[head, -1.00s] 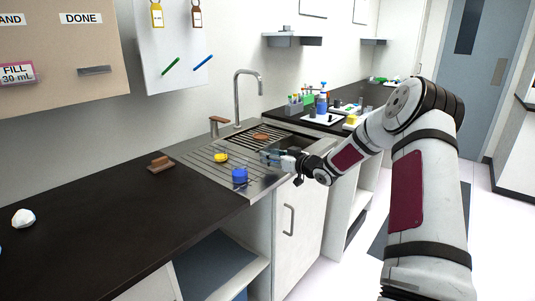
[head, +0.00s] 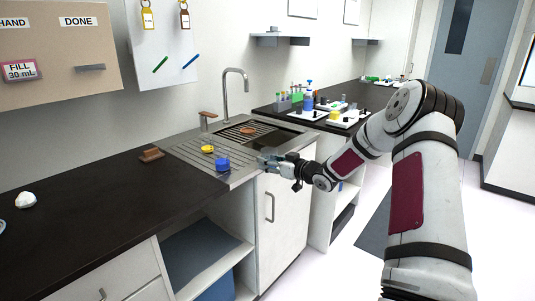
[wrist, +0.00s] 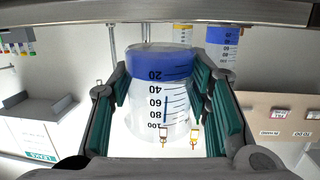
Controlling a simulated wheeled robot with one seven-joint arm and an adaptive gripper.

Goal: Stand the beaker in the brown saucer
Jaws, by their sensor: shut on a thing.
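My gripper (wrist: 165,95) is shut on a clear beaker (wrist: 160,105) with graduation marks and blue contents at its base end. The wrist view is upside down, so that end is at the top there. In the head view my gripper (head: 268,160) is at the front edge of the sink unit, right of a blue vessel (head: 222,164); the held beaker is faint there. I cannot make out the saucer in the wrist view.
The blue vessel stands on the steel drainer (head: 184,148), with a yellow vessel (head: 208,149) behind it. The tap (head: 226,95) rises at the back. A brown block (head: 152,155) lies left on the dark counter (head: 90,190). Bottles and trays crowd the far counter.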

